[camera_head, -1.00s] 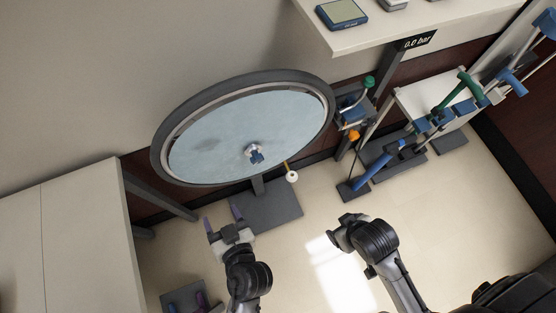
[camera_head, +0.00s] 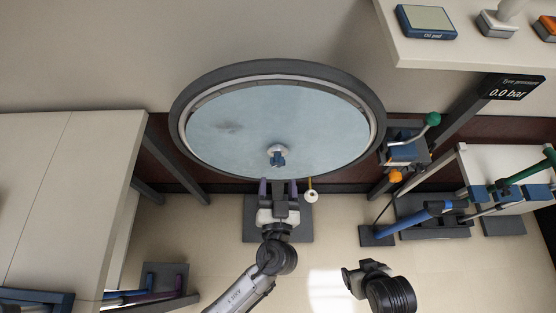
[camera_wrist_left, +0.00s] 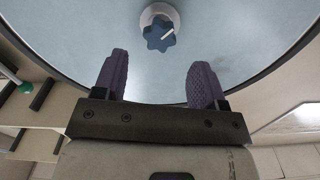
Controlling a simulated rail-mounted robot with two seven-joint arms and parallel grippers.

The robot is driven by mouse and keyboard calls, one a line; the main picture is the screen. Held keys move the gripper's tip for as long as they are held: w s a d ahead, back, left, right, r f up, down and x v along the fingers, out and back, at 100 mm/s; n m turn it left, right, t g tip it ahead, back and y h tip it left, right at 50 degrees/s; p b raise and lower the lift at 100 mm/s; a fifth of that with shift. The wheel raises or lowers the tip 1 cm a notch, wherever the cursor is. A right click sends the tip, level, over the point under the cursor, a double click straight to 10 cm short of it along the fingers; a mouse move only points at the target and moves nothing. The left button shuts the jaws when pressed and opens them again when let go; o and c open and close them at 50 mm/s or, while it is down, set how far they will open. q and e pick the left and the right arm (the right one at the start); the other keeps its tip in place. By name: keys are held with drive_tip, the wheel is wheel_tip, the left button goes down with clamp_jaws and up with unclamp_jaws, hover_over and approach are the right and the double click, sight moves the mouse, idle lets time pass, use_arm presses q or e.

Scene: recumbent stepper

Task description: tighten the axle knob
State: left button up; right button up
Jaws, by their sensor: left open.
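The axle knob (camera_head: 277,158) is a blue lobed knob at the centre of a large pale-blue disc wheel (camera_head: 320,125) with a dark tyre. In the left wrist view the knob (camera_wrist_left: 159,36) has a white mark and sits on a light round hub. My left gripper (camera_head: 278,186) is open and empty, just below the knob in the head view. Its purple fingers (camera_wrist_left: 160,80) point toward the wheel, with the knob beyond the gap between them, apart from it. My right gripper (camera_head: 358,276) is at the lower right, away from the wheel; its jaws do not show clearly.
A white tag (camera_head: 311,197) hangs on a yellow stem right of the left gripper. A stand with a green-knobbed lever (camera_head: 433,119) and an orange knob (camera_head: 395,176) is right of the wheel. A pale cabinet (camera_head: 70,190) is at left. A display (camera_head: 513,90) reads 0.0 bar.

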sight(278, 164)
use_arm(q)
drive_tip(key=w, duration=0.6)
drive_tip(key=shift+w, duration=0.3)
drive_tip(key=c, duration=0.9)
